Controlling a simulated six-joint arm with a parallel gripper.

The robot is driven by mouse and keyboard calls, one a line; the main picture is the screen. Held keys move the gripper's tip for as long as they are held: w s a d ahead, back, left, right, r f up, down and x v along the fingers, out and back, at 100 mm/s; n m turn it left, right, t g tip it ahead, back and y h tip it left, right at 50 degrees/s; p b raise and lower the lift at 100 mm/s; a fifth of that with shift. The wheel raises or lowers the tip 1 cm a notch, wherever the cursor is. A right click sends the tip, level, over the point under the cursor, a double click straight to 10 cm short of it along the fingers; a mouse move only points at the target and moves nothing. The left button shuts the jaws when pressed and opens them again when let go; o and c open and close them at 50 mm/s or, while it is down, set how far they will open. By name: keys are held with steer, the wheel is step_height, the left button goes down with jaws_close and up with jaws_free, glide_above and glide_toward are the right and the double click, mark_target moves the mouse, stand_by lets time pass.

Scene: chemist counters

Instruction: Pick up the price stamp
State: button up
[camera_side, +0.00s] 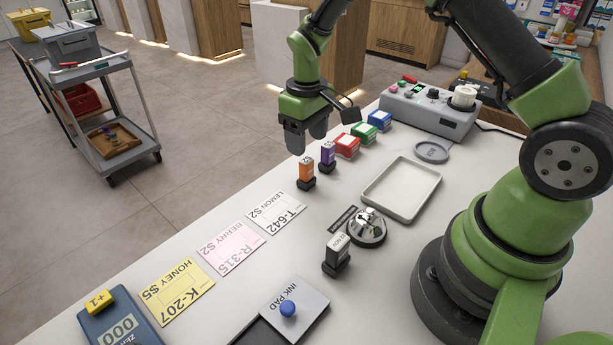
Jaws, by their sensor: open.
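Three small block stamps with dark bases stand upright on the white counter (235,285). One is orange (306,172), one is purple (327,155), and one has a white top with dark lettering (338,248). The lettering is too small to tell for sure which is the price stamp. My gripper (306,139) points down over the counter's far edge, above and a little behind the orange and purple stamps. It is open and empty, touching nothing.
Price cards (232,248), an ink pad (296,303) and a counter device (120,322) lie nearer. Red (347,145) and blue (379,119) boxes stand near my gripper.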

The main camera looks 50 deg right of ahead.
mark_target(306, 159)
steer(key=f, duration=0.7)
steer(key=shift+s+a, duration=0.1)
steer(key=shift+a, duration=0.1)
steer(key=shift+c, duration=0.2)
steer(key=c, duration=1)
